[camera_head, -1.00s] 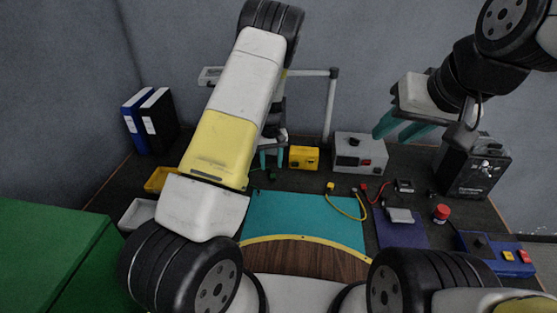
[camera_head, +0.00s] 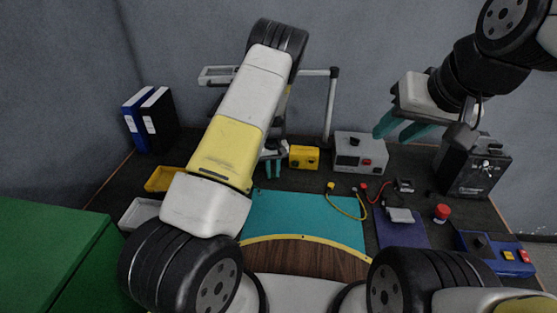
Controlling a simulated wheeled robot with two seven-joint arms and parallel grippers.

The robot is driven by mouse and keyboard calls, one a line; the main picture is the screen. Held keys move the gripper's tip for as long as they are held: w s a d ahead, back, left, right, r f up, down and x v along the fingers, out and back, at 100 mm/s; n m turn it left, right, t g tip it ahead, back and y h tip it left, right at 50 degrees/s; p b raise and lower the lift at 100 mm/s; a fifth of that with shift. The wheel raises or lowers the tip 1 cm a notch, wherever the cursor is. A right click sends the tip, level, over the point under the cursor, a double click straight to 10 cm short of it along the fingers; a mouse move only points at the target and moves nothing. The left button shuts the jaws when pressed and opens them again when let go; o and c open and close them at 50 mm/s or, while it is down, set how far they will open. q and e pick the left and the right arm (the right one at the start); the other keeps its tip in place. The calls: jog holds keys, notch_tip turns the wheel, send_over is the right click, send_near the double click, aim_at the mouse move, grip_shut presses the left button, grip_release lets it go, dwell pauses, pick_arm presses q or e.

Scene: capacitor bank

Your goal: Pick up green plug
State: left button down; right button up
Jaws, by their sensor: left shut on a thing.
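My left gripper (camera_head: 272,168) is low over the dark table, just behind the teal mat (camera_head: 300,215). My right gripper (camera_head: 399,129) hangs at the upper right above the table. Its teal fingers are apart, and nothing shows between them.
A yellow box (camera_head: 304,157) and a grey device (camera_head: 360,152) stand right of my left gripper. A yellow cable (camera_head: 346,208) lies on the mat. A yellow bin (camera_head: 163,179) and a white bin (camera_head: 138,212) are at the left. A black case (camera_head: 472,165) stands at the right.

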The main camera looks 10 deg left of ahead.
aim_at(274, 176)
pick_arm(q)
jog(key=shift+r, duration=0.5)
jog(key=r, duration=0.1)
jog(key=s+r, duration=0.1)
jog(key=shift+d+r, duration=0.2)
jog(key=shift+r, duration=0.15)
jog(key=s+d, duration=0.2)
jog(key=s, duration=0.2)
jog(key=s+d+r, duration=0.1)
jog(key=s, duration=0.4)
jog(key=s+d, duration=0.2)
jog(key=s, duration=0.3)
jog(key=shift+d+r, duration=0.15)
jog(key=shift+d, duration=0.15)
jog(key=shift+w, duration=0.1)
